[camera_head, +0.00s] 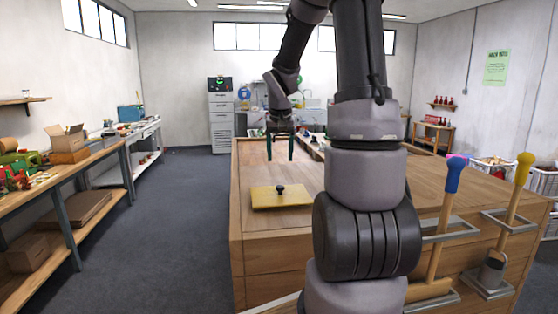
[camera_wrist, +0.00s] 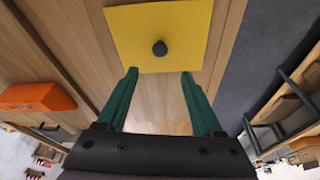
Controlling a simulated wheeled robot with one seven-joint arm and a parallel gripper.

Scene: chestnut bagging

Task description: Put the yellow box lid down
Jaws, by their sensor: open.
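The yellow box lid (camera_head: 281,196) lies flat on the wooden worktop near its left front edge, with a black knob upward. In the wrist view the yellow lid (camera_wrist: 120,40) is ahead of the fingertips, its dark knob (camera_wrist: 160,48) past them and between their lines. My gripper (camera_head: 280,147) has green fingers that hang above the worktop, beyond the lid and apart from it. In the wrist view my gripper (camera_wrist: 158,72) is open with nothing between its fingers.
The wooden worktop (camera_head: 260,230) is bare around the lid. An orange object (camera_wrist: 38,97) shows left in the wrist view. Blue-handled (camera_head: 453,176) and yellow-handled (camera_head: 525,168) tools stand at the worktop's right side. A side bench (camera_head: 95,157) runs along the left wall, with clear floor between.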

